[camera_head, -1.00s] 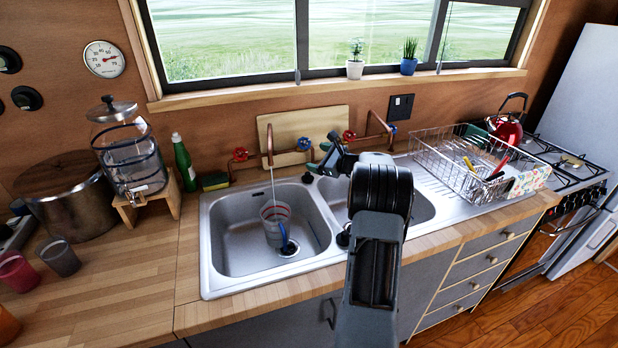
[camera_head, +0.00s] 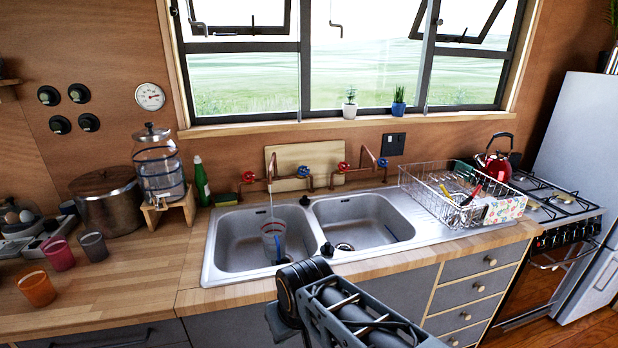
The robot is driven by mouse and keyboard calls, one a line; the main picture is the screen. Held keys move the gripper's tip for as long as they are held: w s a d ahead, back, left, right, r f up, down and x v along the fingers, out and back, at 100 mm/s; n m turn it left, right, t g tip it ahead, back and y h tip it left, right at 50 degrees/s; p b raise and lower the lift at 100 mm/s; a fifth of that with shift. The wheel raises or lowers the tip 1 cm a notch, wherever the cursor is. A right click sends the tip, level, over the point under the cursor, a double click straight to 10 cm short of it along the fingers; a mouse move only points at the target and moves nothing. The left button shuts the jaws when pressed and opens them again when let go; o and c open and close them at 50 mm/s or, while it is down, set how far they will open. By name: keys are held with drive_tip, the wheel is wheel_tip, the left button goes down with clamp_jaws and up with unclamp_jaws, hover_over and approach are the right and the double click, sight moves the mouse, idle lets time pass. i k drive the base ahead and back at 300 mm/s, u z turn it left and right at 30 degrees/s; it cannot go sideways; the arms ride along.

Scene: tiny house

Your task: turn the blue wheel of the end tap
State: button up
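Two copper taps stand behind the double sink. The left tap (camera_head: 269,165) has a red wheel (camera_head: 248,177) on its left and a blue wheel (camera_head: 304,171) on its right. The right tap (camera_head: 367,154) has a red wheel (camera_head: 343,167) and a blue wheel (camera_head: 383,163), the latter nearest the dish rack. Which one counts as the end tap is not clear from the view. A thin stream seems to fall from the left tap toward a striped cup (camera_head: 273,238) in the left basin. My arm crosses the bottom foreground, short of the sink; my gripper does not show.
The steel sink (camera_head: 208,262) is set in a wooden counter (camera_head: 140,268). A wire dish rack (camera_head: 425,190) stands right of it, with a red kettle (camera_head: 494,165) beyond. A green bottle (camera_head: 202,182) and a glass dispenser (camera_head: 160,175) stand left. The right basin looks empty.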

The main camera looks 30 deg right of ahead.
sight(303, 167)
drive_tip(key=u, duration=0.3)
drive_tip(key=k, duration=0.25)
drive_tip(key=z, duration=1.25)
drive_tip(key=i, duration=1.05)
drive_tip(key=u, duration=0.45)
